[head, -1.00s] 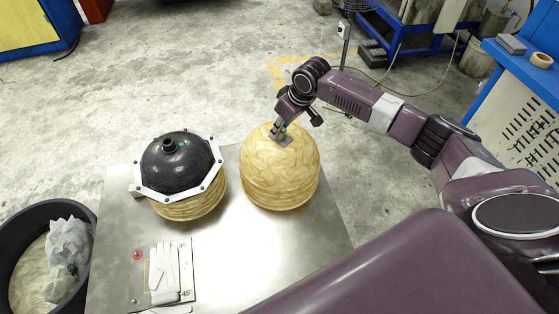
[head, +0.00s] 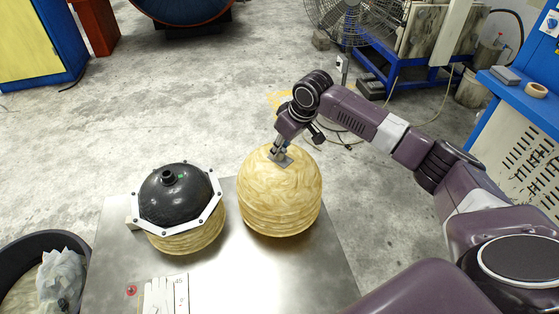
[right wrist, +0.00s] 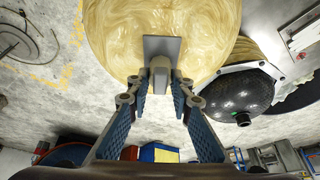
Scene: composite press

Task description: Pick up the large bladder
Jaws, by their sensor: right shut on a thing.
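A big pale-yellow rounded body with a swirled fibre look, the likely large bladder (head: 281,200), is at the back right of the metal table. It also shows in the right wrist view (right wrist: 115,35). A grey fitting (right wrist: 161,50) with a flat plate and a raised tab sits on its top. My right gripper (head: 280,152) is over the top of the body, shut on this tab from above. It also shows in the right wrist view (right wrist: 160,85). I cannot tell whether the body's underside touches the table. My left gripper is not in view.
A black dome (head: 175,200) with a white octagonal ring stands on another yellow body to the left. A dark round bin (head: 20,255) is at far left. A blue bench (head: 530,105) is at right.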

